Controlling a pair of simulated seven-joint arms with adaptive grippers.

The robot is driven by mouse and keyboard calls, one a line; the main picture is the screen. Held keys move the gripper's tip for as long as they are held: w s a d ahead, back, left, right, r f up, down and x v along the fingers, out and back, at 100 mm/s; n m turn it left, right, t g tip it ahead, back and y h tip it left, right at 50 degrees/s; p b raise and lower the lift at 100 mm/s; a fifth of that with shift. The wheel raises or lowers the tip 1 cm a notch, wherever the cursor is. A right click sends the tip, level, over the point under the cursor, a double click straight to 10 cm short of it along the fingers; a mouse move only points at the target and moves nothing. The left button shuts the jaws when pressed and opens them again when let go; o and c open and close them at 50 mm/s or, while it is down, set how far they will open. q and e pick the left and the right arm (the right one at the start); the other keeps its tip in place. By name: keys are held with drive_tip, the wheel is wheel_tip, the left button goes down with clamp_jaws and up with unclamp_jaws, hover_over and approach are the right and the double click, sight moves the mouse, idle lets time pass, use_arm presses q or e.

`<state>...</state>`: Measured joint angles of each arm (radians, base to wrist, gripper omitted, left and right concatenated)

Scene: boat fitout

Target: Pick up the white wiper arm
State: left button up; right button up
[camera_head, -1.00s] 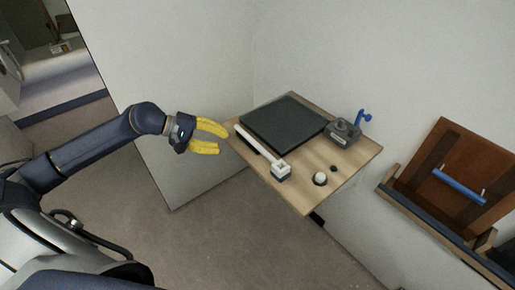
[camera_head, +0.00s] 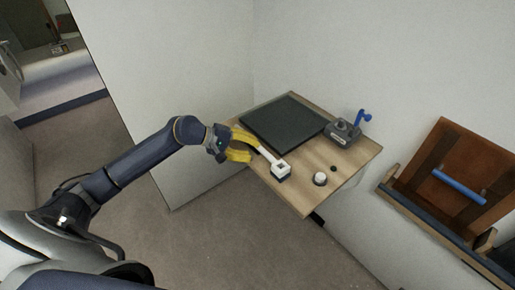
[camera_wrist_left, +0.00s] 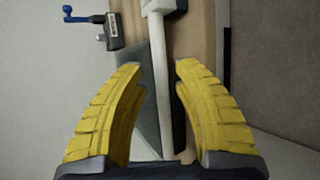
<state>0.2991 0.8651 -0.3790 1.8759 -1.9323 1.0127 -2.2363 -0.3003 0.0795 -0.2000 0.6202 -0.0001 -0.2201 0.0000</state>
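The white wiper arm (camera_head: 269,155) lies on the wooden table near its front left edge, with a square white head (camera_head: 281,171) at its near end. My left gripper (camera_head: 248,143) has yellow fingers and is at the wiper arm's far end, at the table's left edge. In the left wrist view the wiper arm (camera_wrist_left: 160,70) runs between the two spread fingertips of my gripper (camera_wrist_left: 158,66). The fingers are open and show a gap on both sides of the bar. My right gripper is not in view.
A dark flat panel (camera_head: 285,122) lies on the wooden table (camera_head: 308,190) beside the wiper arm. A grey device with a blue handle (camera_head: 345,131) stands at the back right. A small white round part (camera_head: 320,179) sits at the front. Walls stand behind the table.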

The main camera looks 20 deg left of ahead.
sight(262, 152)
use_arm(q)
drive_tip(key=shift+x, duration=2.6)
clamp_jaws()
drive_tip(key=shift+r, duration=0.1)
